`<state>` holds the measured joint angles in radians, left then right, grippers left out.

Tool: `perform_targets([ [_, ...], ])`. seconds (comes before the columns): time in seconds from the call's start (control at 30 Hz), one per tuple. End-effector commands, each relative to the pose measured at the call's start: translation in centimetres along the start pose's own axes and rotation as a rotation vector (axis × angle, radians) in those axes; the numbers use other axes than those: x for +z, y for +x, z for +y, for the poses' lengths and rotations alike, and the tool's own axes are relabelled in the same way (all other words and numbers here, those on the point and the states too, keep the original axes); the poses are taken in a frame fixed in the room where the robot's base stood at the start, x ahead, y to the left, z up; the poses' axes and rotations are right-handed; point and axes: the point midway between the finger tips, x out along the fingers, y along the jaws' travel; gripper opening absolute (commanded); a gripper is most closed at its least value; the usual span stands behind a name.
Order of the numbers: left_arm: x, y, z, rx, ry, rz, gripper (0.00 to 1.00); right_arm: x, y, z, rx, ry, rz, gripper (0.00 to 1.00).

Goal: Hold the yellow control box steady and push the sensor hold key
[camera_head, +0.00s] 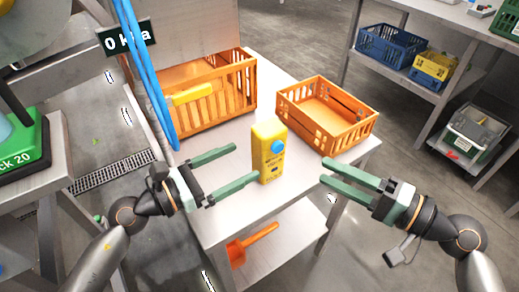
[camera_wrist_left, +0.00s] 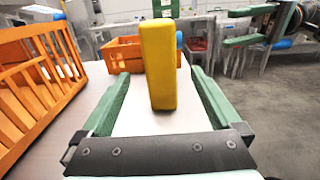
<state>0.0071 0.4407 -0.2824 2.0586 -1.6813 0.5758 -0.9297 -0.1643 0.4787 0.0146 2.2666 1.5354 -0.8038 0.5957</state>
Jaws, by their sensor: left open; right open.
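The yellow control box (camera_head: 268,152) stands upright on the light table in the head view, with a round blue knob on its front face. Small dark markings below the knob are too small to read. My left gripper (camera_head: 246,164) is open, to the left of the box, its fingers pointing at it. In the left wrist view the box (camera_wrist_left: 159,65) stands ahead, between the lines of the two green fingers (camera_wrist_left: 160,78). My right gripper (camera_head: 324,172) is open and empty, to the right of the box and apart from it. No sensor hold key can be made out.
A large orange slatted crate (camera_head: 215,112) stands behind at the left of the table (camera_head: 222,222). A lower orange crate (camera_head: 350,143) stands behind the box at the right. Blue hoses (camera_head: 143,75) hang at the left. An orange-handled tool (camera_head: 250,243) lies on the lower shelf.

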Motion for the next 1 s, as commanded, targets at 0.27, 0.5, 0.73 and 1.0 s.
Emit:
perform_targets([
  [0.27,0.2,5.5,0.0,0.000,-0.003,-0.005,0.97,0.0,0.0,0.0,0.000,0.000,0.000,0.50],
  [0.5,0.1,7.9,0.0,0.000,-0.002,-0.002,0.97,0.0,0.0,0.0,0.000,0.000,0.000,0.50],
  [0.73,0.0,8.4,0.0,0.000,-0.001,-0.001,0.97,0.0,0.0,0.0,0.000,0.000,0.000,0.50],
  [1.0,0.0,8.3,0.0,0.000,-0.001,-0.001,0.83,0.0,0.0,0.0,0.000,0.000,0.000,0.50],
])
